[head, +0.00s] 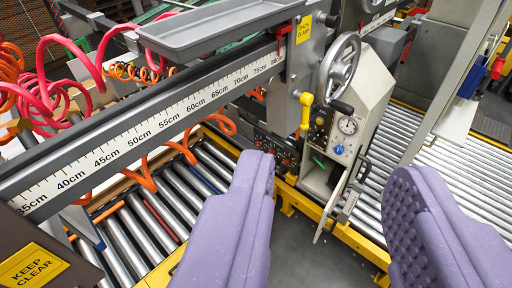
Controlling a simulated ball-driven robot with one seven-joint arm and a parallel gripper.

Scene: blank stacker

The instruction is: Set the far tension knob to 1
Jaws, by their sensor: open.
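My gripper (333,168) is open and empty, its two purple fingers wide apart in the lower half of the view. Beyond the gap stands a beige machine housing (372,95) with a round white gauge (347,125) on its front. A small blue knob (338,149) sits below the gauge. Small dark knobs (320,121) sit left of the gauge. I cannot tell which of these is the far tension knob, and no number setting is readable. My gripper is nearer than the panel and touches none of these.
A yellow lever (305,112) and a metal handwheel (340,68) stand by the panel. A ruler beam (150,130) crosses the left side, with pink and orange coiled hoses around it. Roller conveyors (455,170) lie left and right. An open panel door (328,217) juts out below the housing.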

